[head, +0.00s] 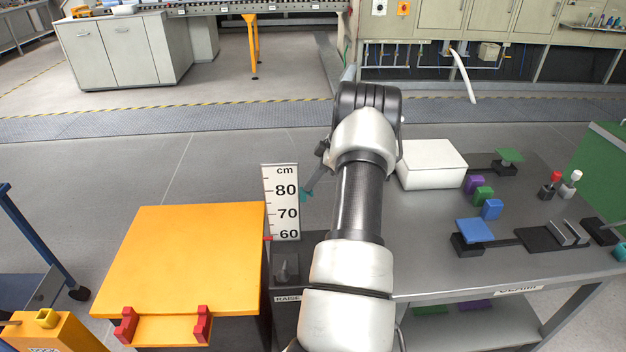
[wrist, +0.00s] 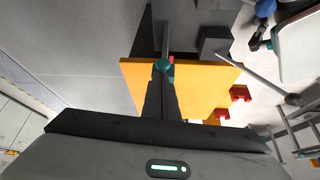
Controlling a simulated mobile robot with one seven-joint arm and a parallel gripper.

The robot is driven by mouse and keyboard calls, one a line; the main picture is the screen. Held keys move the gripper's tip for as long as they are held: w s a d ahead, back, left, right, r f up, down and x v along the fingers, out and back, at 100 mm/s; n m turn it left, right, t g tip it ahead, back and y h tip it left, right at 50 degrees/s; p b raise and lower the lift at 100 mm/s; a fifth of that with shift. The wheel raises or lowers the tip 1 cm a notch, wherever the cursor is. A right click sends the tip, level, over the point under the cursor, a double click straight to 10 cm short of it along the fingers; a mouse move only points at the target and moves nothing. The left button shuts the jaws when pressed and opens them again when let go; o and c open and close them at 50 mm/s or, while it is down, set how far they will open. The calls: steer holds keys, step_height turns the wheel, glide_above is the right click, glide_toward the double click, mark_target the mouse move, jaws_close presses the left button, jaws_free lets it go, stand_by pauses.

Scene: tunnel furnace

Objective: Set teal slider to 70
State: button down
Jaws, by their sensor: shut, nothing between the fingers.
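A small teal piece, which looks like the teal slider (head: 306,195), shows beside the right edge of a white cm scale (head: 281,202) marked 80, 70 and 60. In the picture it lies a little below the 80 mark. In the wrist view the teal piece (wrist: 163,65) sits at the tips of my gripper (wrist: 161,76). The fingers are shut with nothing between them. I cannot tell whether they touch the teal piece. My arm hides most of my gripper in the head view.
An orange platform (head: 190,255) with red brackets stands left of the scale. A lever box labelled RAISE (head: 287,268) is below it. The grey table (head: 430,240) at right holds a white box (head: 431,163), coloured blocks and a blue-topped slide (head: 474,231).

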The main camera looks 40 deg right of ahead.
step_height(320, 180, down, 8)
steer(key=b, duration=0.6)
steer(key=shift+r, duration=0.35)
